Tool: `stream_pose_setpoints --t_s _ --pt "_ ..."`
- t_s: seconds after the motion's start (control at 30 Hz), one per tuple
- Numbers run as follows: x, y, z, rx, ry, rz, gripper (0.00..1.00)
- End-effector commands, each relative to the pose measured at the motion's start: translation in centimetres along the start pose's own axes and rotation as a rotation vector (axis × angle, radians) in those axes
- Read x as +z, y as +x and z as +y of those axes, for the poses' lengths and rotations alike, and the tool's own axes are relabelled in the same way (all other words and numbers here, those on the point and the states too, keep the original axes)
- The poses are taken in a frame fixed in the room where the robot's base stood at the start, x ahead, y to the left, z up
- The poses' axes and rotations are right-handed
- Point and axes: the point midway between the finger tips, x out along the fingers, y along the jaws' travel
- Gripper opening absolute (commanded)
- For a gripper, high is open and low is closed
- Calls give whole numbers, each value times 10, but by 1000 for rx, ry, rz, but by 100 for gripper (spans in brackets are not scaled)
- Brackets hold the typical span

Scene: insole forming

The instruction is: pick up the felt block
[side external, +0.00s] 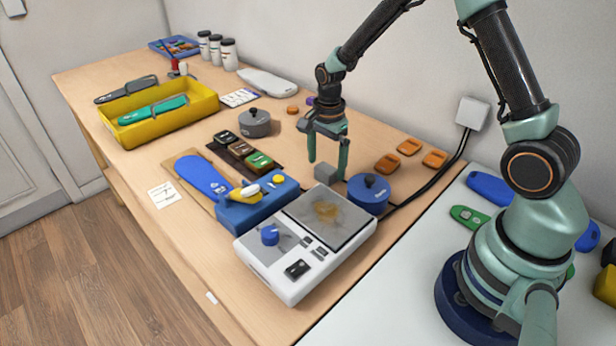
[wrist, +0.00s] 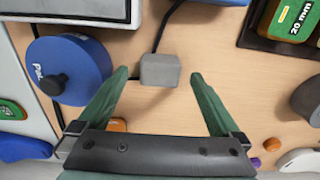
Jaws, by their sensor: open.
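The felt block, a small grey block (side external: 325,171), stands on the wooden bench between the hot plate unit and my gripper. In the wrist view the grey block (wrist: 160,70) lies just beyond and between my two green fingertips. My gripper (side external: 328,168) points down over the bench with its fingers apart, at the block. In the wrist view my gripper (wrist: 157,78) is open, with a gap on both sides of the block. Whether the fingers are low enough to flank it fully is hard to tell.
A blue round pot (side external: 368,194) stands close to the right of the block, and the hot plate unit (side external: 305,240) in front. A grey lidded pot (side external: 255,123) and a rack of coloured blocks (side external: 243,150) stand to the left. Orange pieces (side external: 409,147) lie at right.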

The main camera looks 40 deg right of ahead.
Motion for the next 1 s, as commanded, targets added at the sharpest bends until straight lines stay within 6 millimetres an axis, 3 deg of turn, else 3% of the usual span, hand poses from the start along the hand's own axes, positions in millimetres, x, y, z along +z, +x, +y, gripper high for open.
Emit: stream_pose_setpoints --t_s 0.2,0.43,0.47,0.67,0.7,1.0 --pt "0 22 0 1 0 0 100" --pt "0 23 0 0 0 0 100" --pt "0 23 0 0 0 0 92" --pt "0 22 0 0 0 0 16" --pt "0 22 0 0 0 0 11" --pt "0 20 0 -1 0 0 11"
